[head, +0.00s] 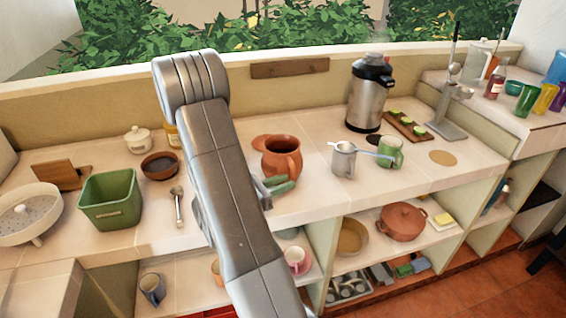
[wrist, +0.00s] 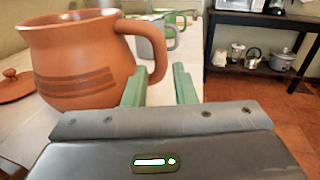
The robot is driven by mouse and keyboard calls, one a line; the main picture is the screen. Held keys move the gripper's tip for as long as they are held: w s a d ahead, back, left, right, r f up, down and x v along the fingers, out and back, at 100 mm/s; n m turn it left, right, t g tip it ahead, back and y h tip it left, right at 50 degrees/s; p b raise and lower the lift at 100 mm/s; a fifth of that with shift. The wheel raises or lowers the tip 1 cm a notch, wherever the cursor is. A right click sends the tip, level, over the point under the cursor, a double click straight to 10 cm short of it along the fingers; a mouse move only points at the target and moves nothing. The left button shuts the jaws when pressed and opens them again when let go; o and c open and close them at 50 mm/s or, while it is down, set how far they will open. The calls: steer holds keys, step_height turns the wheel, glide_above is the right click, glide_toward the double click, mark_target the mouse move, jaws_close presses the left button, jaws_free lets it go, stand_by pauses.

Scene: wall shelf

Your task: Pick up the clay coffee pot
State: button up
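The clay coffee pot (head: 282,157) is a reddish-brown jug with a curved handle, upright on the tiled counter. In the wrist view the pot (wrist: 78,70) fills the upper left, with darker bands on its belly and its handle toward the fingers. My gripper (head: 276,184) is close beside the pot on its near side. In the wrist view my gripper (wrist: 160,80) has its two green fingers apart, with the lower handle showing at and just beyond the gap. I see no grip on it; exact contact cannot be told.
A clay lid (wrist: 15,86) lies beside the pot. A metal cup (head: 343,160) and green mug (head: 391,152) stand to the right. A brown bowl (head: 160,166), metal scoop (head: 178,206) and green bin (head: 110,201) stand left. Shelves below hold a clay casserole (head: 403,223).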

steer(key=shift+r+p+x, duration=0.15)
steer(key=shift+p+x, duration=0.25)
steer(key=shift+x, duration=0.7)
steer(key=shift+r+p+x, duration=0.1)
steer(key=shift+p+x, duration=0.3)
steer(key=shift+x, duration=0.75)
steer(key=shift+w+d+f, duration=0.1)
steer(key=shift+w+d, duration=0.15)
steer(key=shift+d, duration=0.3)
jaws_close()
